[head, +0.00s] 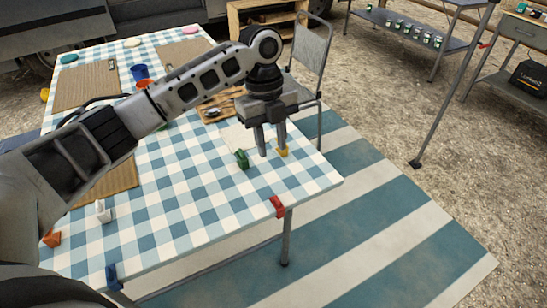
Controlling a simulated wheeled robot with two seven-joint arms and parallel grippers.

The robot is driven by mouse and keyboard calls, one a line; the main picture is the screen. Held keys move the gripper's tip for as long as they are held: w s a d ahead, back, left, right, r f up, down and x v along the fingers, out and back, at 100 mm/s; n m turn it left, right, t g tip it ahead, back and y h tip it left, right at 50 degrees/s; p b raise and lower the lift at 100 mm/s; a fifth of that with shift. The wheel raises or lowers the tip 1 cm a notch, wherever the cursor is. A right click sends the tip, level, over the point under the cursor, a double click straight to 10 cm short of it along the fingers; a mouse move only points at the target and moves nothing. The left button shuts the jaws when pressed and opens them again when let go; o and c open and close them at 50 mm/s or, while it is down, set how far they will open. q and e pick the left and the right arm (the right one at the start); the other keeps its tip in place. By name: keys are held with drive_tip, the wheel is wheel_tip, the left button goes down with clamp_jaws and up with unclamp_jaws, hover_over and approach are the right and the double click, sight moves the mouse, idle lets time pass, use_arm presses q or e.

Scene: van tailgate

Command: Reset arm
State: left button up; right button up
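My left gripper (271,142) hangs over the right part of the checked table (210,200), fingers pointing down. Its two fingers are apart with a gap between them, and I see nothing held. My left arm reaches in from the left across the table. A green clip-like item (242,159) stands on the cloth just left of the fingers. A yellow item (282,152) sits behind or beside the right finger; I cannot tell if they touch. My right gripper is not in view.
A red clamp (277,206) and a blue clamp (113,276) grip the table's front edge. A white item (102,211) and an orange item (52,238) are at the left. Behind are a wooden board (213,109), a blue cup (140,72) and a folding chair (312,62).

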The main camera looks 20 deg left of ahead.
use_arm(q)
drive_tip(key=s+d+f+n+t+h, duration=0.2)
drive_tip(key=s+d+f+n, duration=0.1)
drive_tip(key=d+f+n, duration=0.4)
drive_tip(key=s+d+f+n+t+h, duration=0.25)
drive_tip(key=s+d+f, duration=0.2)
drive_tip(key=f, duration=0.45)
drive_tip(key=s+a+f+n+t+y, duration=0.1)
drive_tip(key=s+a+n+t+y, duration=0.2)
drive_tip(key=s+n, duration=0.8)
drive_tip(key=a+n+t, duration=0.2)
drive_tip(key=t, duration=0.2)
drive_tip(key=shift+a+n, duration=0.2)
drive_tip(key=shift+n, duration=0.15)
drive_tip(key=shift+s+t, duration=0.1)
drive_tip(key=shift+t, duration=0.15)
